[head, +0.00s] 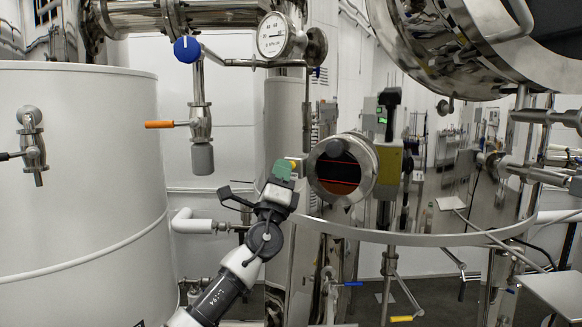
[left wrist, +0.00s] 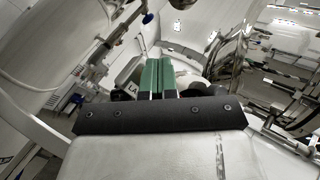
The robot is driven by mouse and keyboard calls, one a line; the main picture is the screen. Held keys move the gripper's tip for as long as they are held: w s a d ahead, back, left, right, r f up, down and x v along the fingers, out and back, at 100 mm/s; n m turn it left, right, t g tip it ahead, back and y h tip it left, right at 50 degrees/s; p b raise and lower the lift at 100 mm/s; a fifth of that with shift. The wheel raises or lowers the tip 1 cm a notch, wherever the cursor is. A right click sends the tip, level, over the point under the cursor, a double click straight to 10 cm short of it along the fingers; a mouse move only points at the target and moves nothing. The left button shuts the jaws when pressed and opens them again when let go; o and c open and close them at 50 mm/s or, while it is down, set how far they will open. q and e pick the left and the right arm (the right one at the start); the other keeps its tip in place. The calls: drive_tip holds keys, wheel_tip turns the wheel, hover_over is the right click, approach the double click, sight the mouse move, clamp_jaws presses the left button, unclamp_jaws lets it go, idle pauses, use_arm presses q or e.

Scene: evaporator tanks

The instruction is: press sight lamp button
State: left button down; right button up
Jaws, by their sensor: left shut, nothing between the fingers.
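My left gripper (head: 283,171) reaches up from the bottom in the head view, with its green fingers shut and empty. They are right beside a small grey box with a yellow button (head: 293,163), on the left side of the round sight glass (head: 338,174). The fingers partly cover the box, and I cannot tell if they touch the button. In the left wrist view the closed green fingers (left wrist: 157,78) stand in front of a pale part with a label (left wrist: 131,91) reading "LA"; the rest of it is hidden. My right gripper is not in view.
A large white tank (head: 80,180) stands at left. A valve with an orange handle (head: 160,124) and a blue knob (head: 187,49) hang above the arm. A pressure gauge (head: 273,35) is above. A steel vessel (head: 470,45) overhangs at upper right, with a curved rail (head: 400,238) below.

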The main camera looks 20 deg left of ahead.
use_arm(q)
drive_tip(key=shift+s+a+p, duration=0.25)
drive_tip(key=shift+s+p, duration=0.3)
drive_tip(key=shift+s, duration=0.4)
drive_tip(key=shift+s+a+p, duration=0.2)
drive_tip(key=shift+s+p, duration=0.35)
drive_tip(key=shift+s, duration=0.4)
drive_tip(key=shift+s+a+p, duration=0.25)
drive_tip(key=shift+s+p, duration=0.3)
drive_tip(key=shift+s, duration=0.4)
